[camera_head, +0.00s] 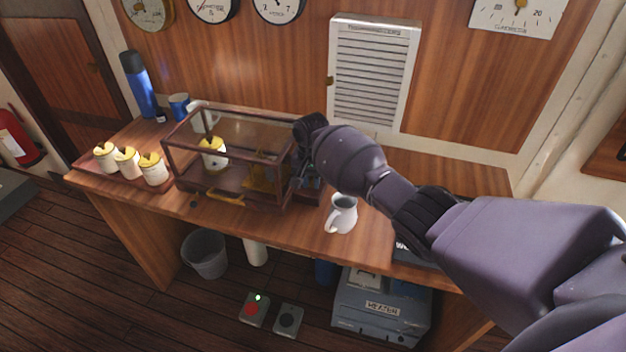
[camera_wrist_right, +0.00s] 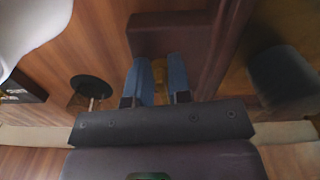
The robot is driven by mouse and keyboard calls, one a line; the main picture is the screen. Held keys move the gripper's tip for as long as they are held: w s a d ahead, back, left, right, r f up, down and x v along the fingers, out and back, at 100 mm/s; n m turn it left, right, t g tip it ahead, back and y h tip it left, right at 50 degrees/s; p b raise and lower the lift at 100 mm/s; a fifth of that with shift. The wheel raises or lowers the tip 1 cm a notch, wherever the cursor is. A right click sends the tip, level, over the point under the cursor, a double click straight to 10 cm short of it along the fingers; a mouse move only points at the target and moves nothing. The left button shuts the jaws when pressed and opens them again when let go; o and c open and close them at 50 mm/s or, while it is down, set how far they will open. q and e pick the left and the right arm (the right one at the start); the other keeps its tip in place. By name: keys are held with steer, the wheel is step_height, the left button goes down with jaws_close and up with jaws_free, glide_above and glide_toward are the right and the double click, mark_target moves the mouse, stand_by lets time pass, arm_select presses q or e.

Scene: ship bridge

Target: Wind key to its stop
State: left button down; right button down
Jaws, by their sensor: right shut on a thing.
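A glass-sided case in a dark wooden frame (camera_head: 228,127) stands on the wooden desk. Inside it are a cream drum with a yellow top (camera_head: 213,155) and some brass parts (camera_head: 259,180). My right gripper (camera_head: 308,182) is at the right end of the case, mostly hidden behind its own wrist in the head view. In the right wrist view its two blue fingers (camera_wrist_right: 161,78) are shut on a narrow brass piece, seemingly the key (camera_wrist_right: 160,72), beside a dark wooden block (camera_wrist_right: 168,35). How far the key is turned cannot be seen. My left gripper is out of view.
A white mug (camera_head: 342,214) stands close to the right of the case, below my right arm. Several cream drums (camera_head: 127,163) stand at the left, with a blue flask (camera_head: 138,85) behind. A dark round-topped knob (camera_wrist_right: 91,86) is left of the fingers.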

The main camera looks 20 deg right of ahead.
mark_target(311, 179)
steer(key=shift+w+a+r+m, duration=0.1)
steer(key=shift+m, duration=0.5)
steer(key=c, duration=1.1)
jaws_free()
steer(key=shift+o, duration=0.2)
step_height(311, 179, up, 11)
steer(key=shift+b, duration=0.3)
steer(key=shift+c, duration=0.2)
